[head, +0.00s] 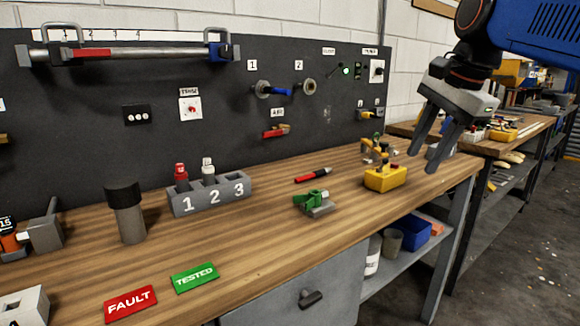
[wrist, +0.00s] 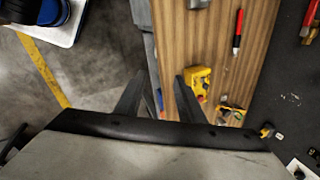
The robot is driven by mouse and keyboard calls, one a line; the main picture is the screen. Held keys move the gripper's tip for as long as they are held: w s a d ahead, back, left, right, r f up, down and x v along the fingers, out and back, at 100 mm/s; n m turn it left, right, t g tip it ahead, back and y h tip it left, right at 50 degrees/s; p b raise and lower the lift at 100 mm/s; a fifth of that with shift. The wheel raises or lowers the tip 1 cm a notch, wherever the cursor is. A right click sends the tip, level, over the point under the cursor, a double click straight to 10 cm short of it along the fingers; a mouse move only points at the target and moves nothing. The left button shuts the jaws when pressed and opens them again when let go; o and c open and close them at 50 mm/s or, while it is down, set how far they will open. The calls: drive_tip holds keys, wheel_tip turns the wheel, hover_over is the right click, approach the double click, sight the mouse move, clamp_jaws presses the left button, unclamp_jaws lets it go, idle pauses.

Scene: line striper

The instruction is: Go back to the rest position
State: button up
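My gripper (head: 432,143) is at the upper right of the head view, raised in the air near the right end of the wooden workbench (head: 260,246). Its two dark fingers point down and stand apart with nothing between them. In the wrist view, my gripper (wrist: 155,98) also shows its fingers spread and empty, with the bench edge and the floor below. A yellow block (head: 386,178) stands on the bench to the lower left of the gripper, apart from it. It also shows in the wrist view (wrist: 199,78) beside one finger.
A green-handled clamp (head: 316,203), a red-and-black pen (head: 313,175), a numbered grey holder (head: 210,195) and a dark cylinder (head: 126,212) stand or lie on the bench. A black panel (head: 150,75) rises behind.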

drive_tip(key=s+f+n, duration=0.4)
drive_tip(key=s+f, duration=0.1)
drive_tip(key=f, duration=0.5)
drive_tip(key=s+d+f+n+h, duration=0.1)
drive_tip(key=s+f+n, duration=0.4)
drive_tip(key=f, duration=0.5)
drive_tip(key=s+d+f+n+t, duration=0.1)
drive_tip(key=s+f+n, duration=0.4)
drive_tip(key=f, duration=0.5)
drive_tip(key=shift+s+f, duration=0.4)
drive_tip(key=shift+s, duration=0.8)
drive_tip(key=shift+o, duration=0.6)
